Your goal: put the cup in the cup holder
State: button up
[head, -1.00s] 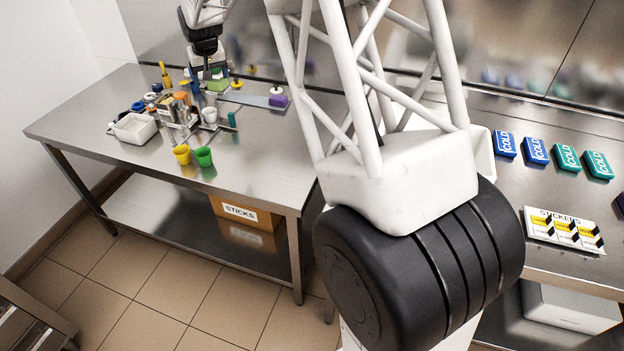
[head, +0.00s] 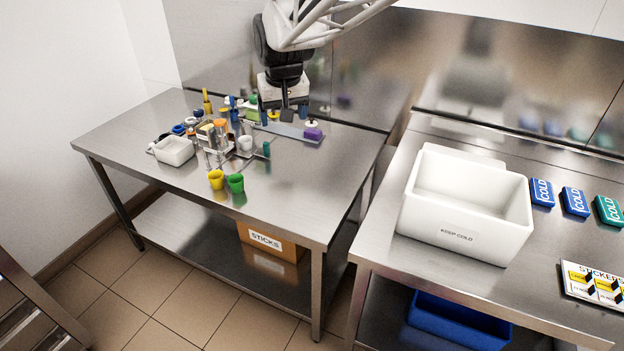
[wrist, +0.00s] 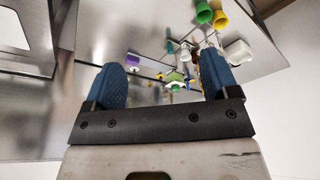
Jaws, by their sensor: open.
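A yellow cup (head: 216,180) and a green cup (head: 236,183) stand upright side by side near the front of the left steel table.
A white bin (head: 175,151) sits left of the rack, with bottles and jars around it. The table's front right is clear. A white KEEP COLD box (head: 466,207) stands on the right table.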

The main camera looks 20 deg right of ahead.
jog(key=s+f, duration=0.2)
jog(key=s, duration=1.3)
jog(key=s+d+f, duration=0.1)
jog(key=s+f, duration=0.1)
jog(key=s, duration=1.3)
jog(key=shift+s+d+f, duration=0.15)
jog(key=shift+d+f, duration=0.05)
jog(key=shift+d, duration=0.05)
